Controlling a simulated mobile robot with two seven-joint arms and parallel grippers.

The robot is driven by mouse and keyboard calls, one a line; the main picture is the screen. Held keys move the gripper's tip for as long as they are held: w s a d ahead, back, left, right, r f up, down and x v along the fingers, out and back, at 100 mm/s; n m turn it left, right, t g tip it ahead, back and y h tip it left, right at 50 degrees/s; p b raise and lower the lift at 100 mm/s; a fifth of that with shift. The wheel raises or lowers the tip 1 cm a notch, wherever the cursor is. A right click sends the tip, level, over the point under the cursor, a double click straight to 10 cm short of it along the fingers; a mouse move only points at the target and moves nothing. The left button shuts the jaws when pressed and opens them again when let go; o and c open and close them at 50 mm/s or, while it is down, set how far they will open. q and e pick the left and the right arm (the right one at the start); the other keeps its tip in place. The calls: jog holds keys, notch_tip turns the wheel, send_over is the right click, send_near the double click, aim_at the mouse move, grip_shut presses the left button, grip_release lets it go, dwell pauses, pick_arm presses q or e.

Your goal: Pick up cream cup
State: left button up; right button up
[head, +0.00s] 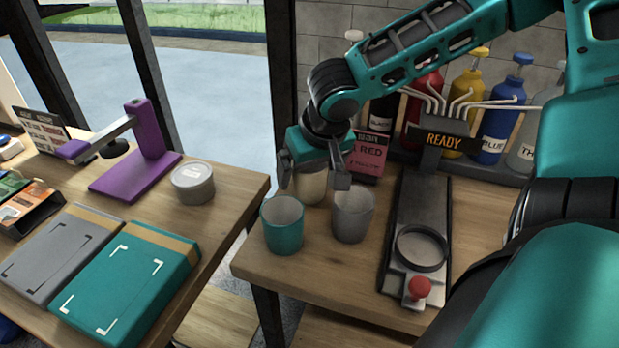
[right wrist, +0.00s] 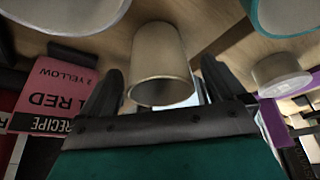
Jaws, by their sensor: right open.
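The cream cup (head: 311,190) stands on the right wooden table, behind a teal cup (head: 282,226) and a grey cup (head: 352,215). My right gripper (head: 313,178) hangs over it and hides part of it in the head view. In the right wrist view the cream cup (right wrist: 161,62) shows between the two spread fingers of my right gripper (right wrist: 160,85), with room beside it. The gripper is open and holds nothing. My left gripper is not in view.
A dispenser stand (head: 420,215) with a READY sign and a pink recipe card (head: 370,153) stand close to the right. Several coloured bottles (head: 500,120) line the back. The left table holds a lidded tin (head: 193,183), a purple stand (head: 145,160) and flat boxes (head: 130,285).

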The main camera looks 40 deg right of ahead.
jog(key=shift+w+f, duration=0.15)
jog(key=shift+f, duration=0.25)
jog(key=c, duration=1)
